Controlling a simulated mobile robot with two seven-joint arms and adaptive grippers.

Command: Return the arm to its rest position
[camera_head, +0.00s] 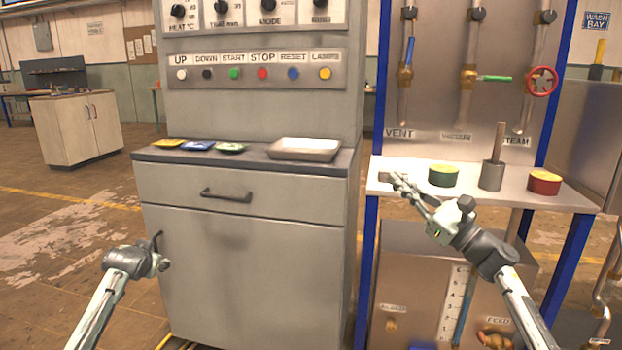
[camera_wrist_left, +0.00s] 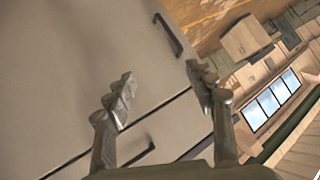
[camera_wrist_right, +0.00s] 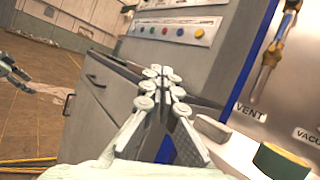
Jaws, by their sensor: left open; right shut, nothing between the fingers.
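My right gripper (camera_head: 402,188) is in front of the white shelf of the valve panel, left of a green round tin (camera_head: 443,175). In the right wrist view its fingers (camera_wrist_right: 160,82) are together with nothing between them. My left arm comes in low at the left, and its gripper (camera_head: 157,246) is in front of the grey cabinet door. In the left wrist view the left gripper (camera_wrist_left: 160,88) has its fingers wide apart and empty, with the cabinet front behind them.
The grey cabinet (camera_head: 250,265) carries a metal tray (camera_head: 304,149) and several small flat items. The shelf (camera_head: 400,170) also holds a grey cup with a rod (camera_head: 492,174) and a red tin (camera_head: 544,182). Valves stand above it. Open floor (camera_head: 60,260) lies at the left.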

